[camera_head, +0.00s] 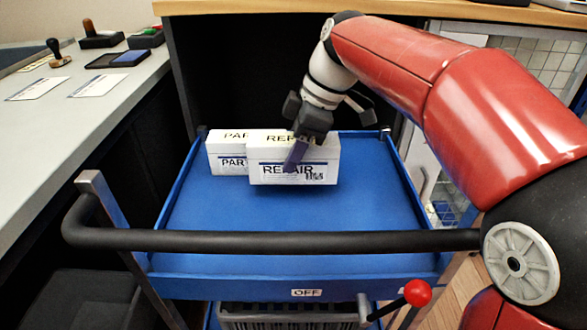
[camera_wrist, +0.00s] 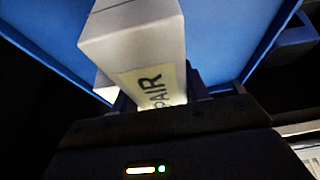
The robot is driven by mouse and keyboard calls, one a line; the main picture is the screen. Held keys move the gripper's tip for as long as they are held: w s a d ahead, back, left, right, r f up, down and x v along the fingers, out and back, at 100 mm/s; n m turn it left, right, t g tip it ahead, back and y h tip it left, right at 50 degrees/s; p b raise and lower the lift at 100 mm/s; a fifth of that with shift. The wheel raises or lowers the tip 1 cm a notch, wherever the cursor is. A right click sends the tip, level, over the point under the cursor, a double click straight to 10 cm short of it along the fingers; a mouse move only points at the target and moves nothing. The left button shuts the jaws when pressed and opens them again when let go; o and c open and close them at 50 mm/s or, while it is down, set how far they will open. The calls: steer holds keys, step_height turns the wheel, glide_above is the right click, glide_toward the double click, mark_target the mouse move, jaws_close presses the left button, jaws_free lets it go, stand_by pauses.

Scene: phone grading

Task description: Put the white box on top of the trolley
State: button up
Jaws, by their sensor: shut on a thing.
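A white box labelled REPAIR (camera_head: 264,170) is over the blue top tray of the trolley (camera_head: 270,210), towards its far side. My gripper (camera_head: 297,155) is shut on this REPAIR box from above. The REPAIR box also shows close up between the fingers in the wrist view (camera_wrist: 145,50). I cannot tell whether its underside touches the tray. A second white box labelled PART (camera_head: 226,153) stands on the tray, behind and to the left of the REPAIR box, which partly hides it.
The trolley's black handle bar (camera_head: 280,240) crosses in front of the tray. A red-knobbed lever (camera_head: 417,293) is below it at right. A grey counter (camera_head: 60,130) with stamps and cards is at left. The tray's front half is bare.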

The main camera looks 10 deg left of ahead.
steer(key=shift+f+b, duration=0.4)
steer(key=shift+f, duration=1.5)
steer(key=shift+f, duration=0.15)
steer(key=o, duration=1.2)
steer(key=shift+r, duration=0.25)
steer(key=p+v, duration=0.2)
steer(key=v, duration=0.9)
steer(key=shift+d+r+p, duration=0.2)
steer(key=shift+r+p, duration=0.15)
steer(key=shift+p, duration=0.05)
